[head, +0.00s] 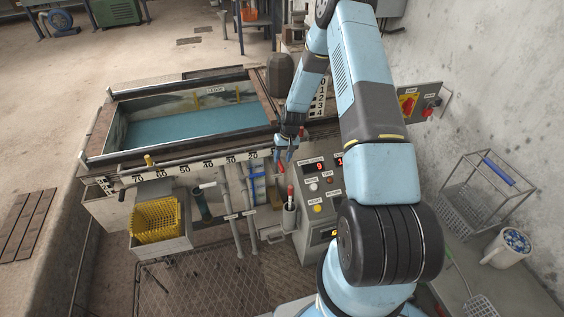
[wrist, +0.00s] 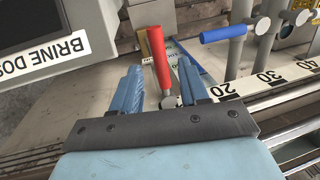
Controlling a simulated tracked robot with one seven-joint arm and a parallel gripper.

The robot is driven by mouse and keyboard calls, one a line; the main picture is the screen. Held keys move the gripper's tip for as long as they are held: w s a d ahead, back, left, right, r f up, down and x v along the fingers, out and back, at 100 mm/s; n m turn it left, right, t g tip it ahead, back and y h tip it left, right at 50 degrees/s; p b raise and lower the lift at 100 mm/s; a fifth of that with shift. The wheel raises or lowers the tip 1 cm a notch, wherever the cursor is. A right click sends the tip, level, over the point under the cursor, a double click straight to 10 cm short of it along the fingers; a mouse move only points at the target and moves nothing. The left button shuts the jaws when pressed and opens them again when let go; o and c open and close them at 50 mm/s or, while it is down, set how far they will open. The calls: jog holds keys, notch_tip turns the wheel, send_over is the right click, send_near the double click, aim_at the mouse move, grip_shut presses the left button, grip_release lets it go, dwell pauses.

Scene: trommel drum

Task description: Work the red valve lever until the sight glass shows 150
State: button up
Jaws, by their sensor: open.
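The red valve lever (wrist: 160,55) stands between the two fingers of my open gripper (wrist: 158,88) in the wrist view, with clear gaps on both sides. Its lower end meets a small grey pivot. In the head view my gripper (head: 287,154) points down at the tank's near edge, and a red handle (head: 279,168) shows just below it. I cannot make out a sight glass or a reading of it. The control panel (head: 318,188) has red digits, one reading 9; others are partly hidden by my arm.
A blue-handled lever (wrist: 223,34) stands right of the red one in the wrist view. A box labelled "BRINE DOS" (wrist: 60,50) is close at left. The tank (head: 190,125) holds blue-green liquid. A numbered scale strip (head: 185,168) runs along its front. A yellow basket (head: 156,218) sits nearby.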

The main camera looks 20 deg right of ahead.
jog(key=shift+a+f, duration=0.15)
jog(key=shift+f, duration=0.55)
jog(key=shift+a+f, duration=0.1)
jog(key=shift+f, duration=0.6)
jog(key=shift+c, duration=0.4)
grip_shut()
